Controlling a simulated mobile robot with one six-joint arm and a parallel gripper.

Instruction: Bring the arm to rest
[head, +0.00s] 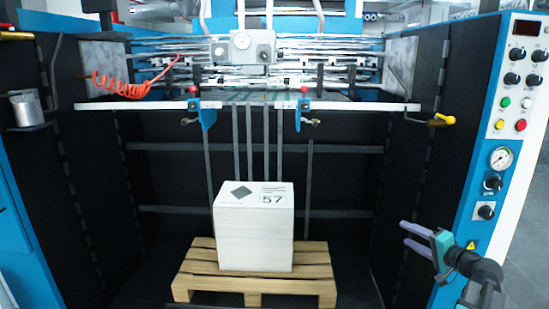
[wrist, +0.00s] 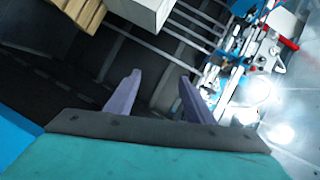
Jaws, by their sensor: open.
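My gripper (head: 411,237) shows at the lower right of the head view, in front of the machine's right side. It is open, with nothing between its two purple fingers. In the wrist view the two fingers (wrist: 157,98) stand apart and point toward the dark inside of the machine. The arm behind it is mostly cut off by the lower right edge of the head view.
A white block marked 57 (head: 254,235) stands on a wooden pallet (head: 255,284), left of my gripper. The machine's right control panel (head: 515,120) rises close to my arm. A coiled orange hose (head: 122,88) hangs at upper left. Grey floor (head: 525,245) is clear at far right.

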